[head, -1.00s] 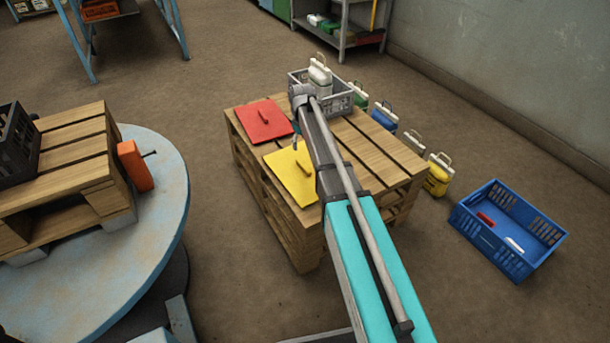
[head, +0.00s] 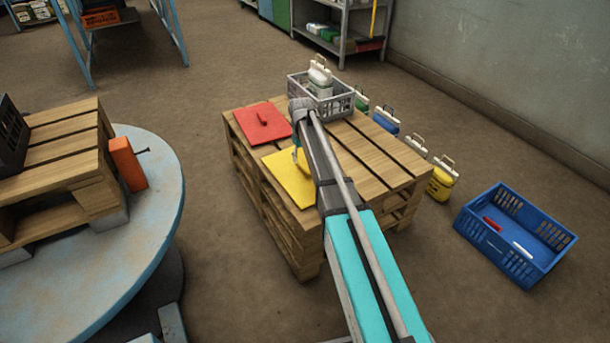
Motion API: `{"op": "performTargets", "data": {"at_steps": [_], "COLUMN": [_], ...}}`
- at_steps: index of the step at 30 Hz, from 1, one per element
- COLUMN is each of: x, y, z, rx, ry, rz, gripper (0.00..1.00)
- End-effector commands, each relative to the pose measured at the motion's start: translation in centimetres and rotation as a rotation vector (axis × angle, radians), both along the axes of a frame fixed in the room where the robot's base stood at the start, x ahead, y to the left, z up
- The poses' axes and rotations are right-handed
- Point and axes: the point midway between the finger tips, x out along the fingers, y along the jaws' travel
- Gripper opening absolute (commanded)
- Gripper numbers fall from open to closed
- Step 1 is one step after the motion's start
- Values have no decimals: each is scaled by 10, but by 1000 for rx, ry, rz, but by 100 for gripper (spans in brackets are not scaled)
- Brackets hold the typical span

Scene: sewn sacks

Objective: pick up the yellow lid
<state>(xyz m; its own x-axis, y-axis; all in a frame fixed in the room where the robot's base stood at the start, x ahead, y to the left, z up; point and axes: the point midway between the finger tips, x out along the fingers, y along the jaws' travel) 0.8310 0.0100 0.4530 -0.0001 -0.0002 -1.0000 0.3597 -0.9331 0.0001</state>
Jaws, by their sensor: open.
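The yellow lid (head: 287,180) lies flat on the near left part of the wooden pallet stack. Its raised handle is largely covered by my gripper and arm. My gripper (head: 297,156) shows only as a small part at the left side of my arm, over the far right part of the lid by the handle. It is open, with the fingers mostly hidden. I cannot tell whether they touch the handle.
A red lid (head: 262,123) with a handle lies behind the yellow one. A grey crate (head: 343,105) holding a white container (head: 320,78) stands at the pallet's far edge. Several jugs stand on the floor to the right, near a blue crate (head: 490,255).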

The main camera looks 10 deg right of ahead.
Motion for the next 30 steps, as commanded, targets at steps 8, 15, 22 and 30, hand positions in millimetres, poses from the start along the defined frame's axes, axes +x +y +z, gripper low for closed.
{"op": "performTargets", "data": {"at_steps": [8,15,22,30], "x": [0,0,-1,-2], "y": [0,-1,-3,-3], "z": [0,-10,-28,-47], "rx": [0,0,0,0], "ry": [0,0,0,0], "rz": [0,0,0,0], "gripper": [66,66,66,66]}}
